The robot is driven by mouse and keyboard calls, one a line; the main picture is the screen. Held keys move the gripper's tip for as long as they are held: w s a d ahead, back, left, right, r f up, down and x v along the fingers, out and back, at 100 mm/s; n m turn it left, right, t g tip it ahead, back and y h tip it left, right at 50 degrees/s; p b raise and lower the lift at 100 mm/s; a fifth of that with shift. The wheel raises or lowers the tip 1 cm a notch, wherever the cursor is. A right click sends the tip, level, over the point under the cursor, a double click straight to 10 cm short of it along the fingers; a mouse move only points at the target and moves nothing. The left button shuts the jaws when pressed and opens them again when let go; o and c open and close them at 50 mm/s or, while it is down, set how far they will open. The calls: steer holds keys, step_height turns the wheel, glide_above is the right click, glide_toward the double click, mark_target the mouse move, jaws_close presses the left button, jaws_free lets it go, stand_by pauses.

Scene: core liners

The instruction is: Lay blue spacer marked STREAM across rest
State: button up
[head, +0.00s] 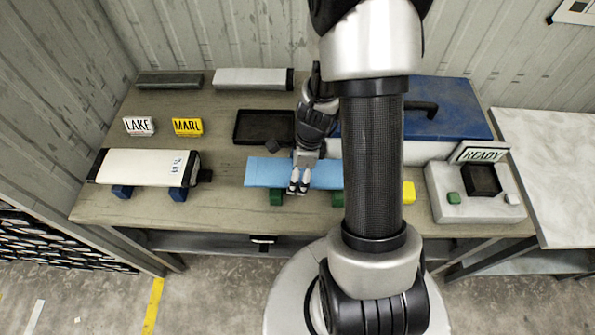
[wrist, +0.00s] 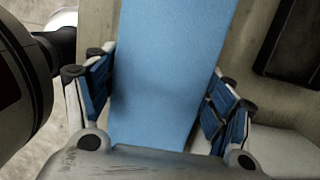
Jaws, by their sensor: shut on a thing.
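The light blue spacer (head: 262,172) lies level across the middle of the bench, over two green blocks of a rest (head: 276,198). I cannot tell whether it touches the blocks. No STREAM marking shows on its visible face. My gripper (head: 298,186) comes down from above and is shut on the spacer near its middle. In the wrist view the spacer (wrist: 170,60) runs between the two blue-padded fingers of my gripper (wrist: 160,98). My arm hides the spacer's right end in the head view.
A white liner (head: 140,166) rests on blue blocks at left, behind it LAKE (head: 139,126) and MARL (head: 187,127) signs. A black tray (head: 264,127) lies behind the spacer. A blue case (head: 450,110) and a READY box (head: 470,200) stand at right. A yellow block (head: 409,192) shows beside my arm.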

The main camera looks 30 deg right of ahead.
steer(key=o, duration=1.3)
step_height(320, 180, up, 19)
steer(key=s+a+n+p, duration=0.1)
steer(key=a+n+p, duration=0.1)
steer(key=n+p, duration=0.35)
steer(key=shift+s+a+r+n+t+h, duration=0.25)
steer(key=shift+s+a+r+n+t, duration=0.3)
steer(key=shift+s+a+r+n, duration=1.6)
steer(key=shift+s+a+r+n+t+h, duration=0.3)
steer(key=shift+s+a+r+n+t, duration=0.4)
steer(key=shift+s+r+n, duration=2.15)
steer(key=shift+s+a+r+n+t+h, duration=0.35)
steer(key=shift+s+a+r+n, duration=1.05)
steer(key=shift+r+n, duration=2.3)
step_height(320, 180, down, 2)
steer(key=shift+w+a+n, duration=0.1)
steer(key=shift+w+n, duration=0.05)
steer(key=shift+n, duration=0.8)
